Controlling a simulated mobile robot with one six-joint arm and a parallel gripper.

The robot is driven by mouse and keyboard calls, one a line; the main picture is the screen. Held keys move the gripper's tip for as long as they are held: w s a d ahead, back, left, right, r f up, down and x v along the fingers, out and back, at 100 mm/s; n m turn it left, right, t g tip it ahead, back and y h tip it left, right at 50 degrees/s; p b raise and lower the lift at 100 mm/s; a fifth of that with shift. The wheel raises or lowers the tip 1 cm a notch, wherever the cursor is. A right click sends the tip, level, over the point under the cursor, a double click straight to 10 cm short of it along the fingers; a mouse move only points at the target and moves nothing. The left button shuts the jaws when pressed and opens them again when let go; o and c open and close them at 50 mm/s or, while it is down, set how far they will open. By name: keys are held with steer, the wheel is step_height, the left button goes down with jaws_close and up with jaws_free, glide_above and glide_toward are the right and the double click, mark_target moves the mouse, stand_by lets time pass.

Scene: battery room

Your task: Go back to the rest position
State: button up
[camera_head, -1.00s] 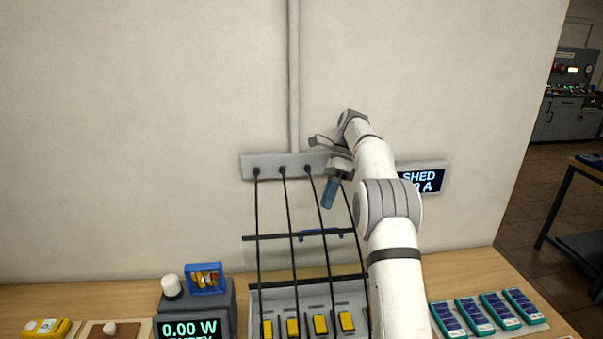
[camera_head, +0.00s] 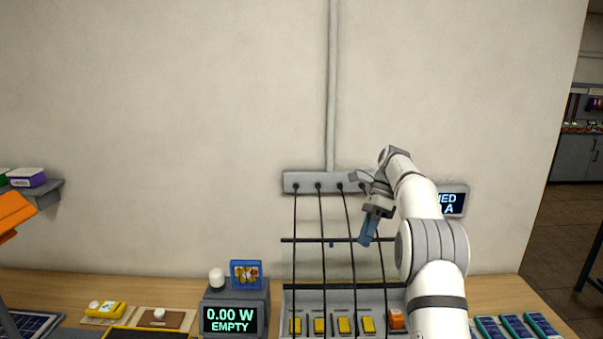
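My gripper (camera_head: 369,230) is at the end of my white arm, right of the middle of the picture. It hangs in front of the wall, pointing down, near the grey socket strip (camera_head: 303,182) and the black cables. Its blue fingertips look close together, but at this size and angle I cannot tell whether they are open or shut. I see no object clearly held in it. My arm rises from the lower right and hides part of the strip and of the display behind it.
Cables hang to a grey tray (camera_head: 300,299) with yellow connectors. A meter reading "0.00 W EMPTY" (camera_head: 231,319) stands left of it on the wooden bench (camera_head: 135,285). Blue-and-teal devices (camera_head: 517,327) lie at the right. A shelf (camera_head: 45,193) is on the left wall. The wall's middle left is clear.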

steer(key=s+a+r+n+t+h+b, duration=0.15)
steer(key=s+n, duration=0.25)
steer(key=s, duration=0.4)
steer(key=s+a+n+t+h+b, duration=0.1)
steer(key=s+n+t+b, duration=0.2)
steer(key=s+n, duration=0.35)
steer(key=s+f+n+t+h+b, duration=0.1)
steer(key=s+f+n, duration=0.3)
steer(key=s, duration=0.7)
steer(key=s+f+n+t+h+b, duration=0.1)
steer(key=s+f+n, duration=0.3)
steer(key=s+f, duration=0.4)
steer(key=s+t+b, duration=0.1)
steer(key=s, duration=0.2)
steer(key=shift+s+d+f+t+b, duration=0.15)
steer(key=shift+d+f+t+b, duration=0.1)
steer(key=shift+d+t+b, duration=0.15)
